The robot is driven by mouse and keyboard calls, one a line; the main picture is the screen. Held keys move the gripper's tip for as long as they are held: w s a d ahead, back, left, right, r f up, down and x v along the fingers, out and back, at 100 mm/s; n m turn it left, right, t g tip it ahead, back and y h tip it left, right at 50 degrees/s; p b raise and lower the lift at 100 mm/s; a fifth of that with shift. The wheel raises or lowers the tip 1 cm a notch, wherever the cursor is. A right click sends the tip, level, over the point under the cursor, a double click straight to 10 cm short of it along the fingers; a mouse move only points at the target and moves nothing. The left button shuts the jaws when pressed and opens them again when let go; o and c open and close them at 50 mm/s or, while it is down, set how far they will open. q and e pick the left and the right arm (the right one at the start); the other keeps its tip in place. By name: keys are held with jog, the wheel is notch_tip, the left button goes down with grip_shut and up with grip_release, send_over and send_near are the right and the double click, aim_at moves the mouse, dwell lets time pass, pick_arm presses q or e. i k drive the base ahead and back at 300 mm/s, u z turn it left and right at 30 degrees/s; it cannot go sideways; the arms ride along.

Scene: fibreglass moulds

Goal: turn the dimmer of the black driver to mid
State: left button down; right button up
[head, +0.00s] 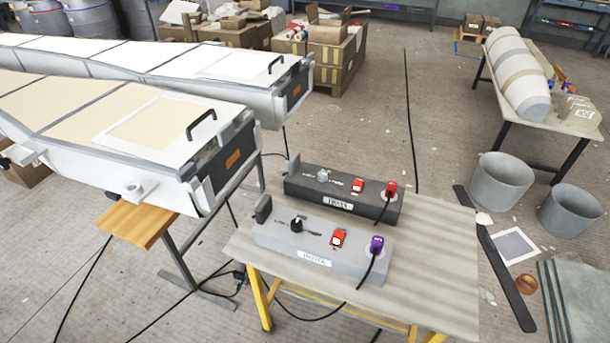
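The black driver (299,189) is a long dark box with a white label, lying along the back of the small table (440,265). Its dimmer is a small grey knob (323,175) on the top face, left of a red switch (358,186). The knob's exact pointing direction is too small to tell. A red plug (391,188) sits at the box's right end with a black cable. A light grey driver (270,236) lies in front, with a black knob (296,223), a red switch (338,237) and a purple plug (377,243). Neither of my grippers shows.
Two long white moulds (150,205) fill the left, on a stand beside a wooden board (140,222). Black cables run over the floor. Two grey buckets (502,183) and a dark bar (497,260) are right of the table. The table's right part is bare.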

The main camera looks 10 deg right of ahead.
aim_at(322, 177)
jog(key=u, duration=1.05)
jog(key=i, duration=0.65)
jog(key=z, duration=0.8)
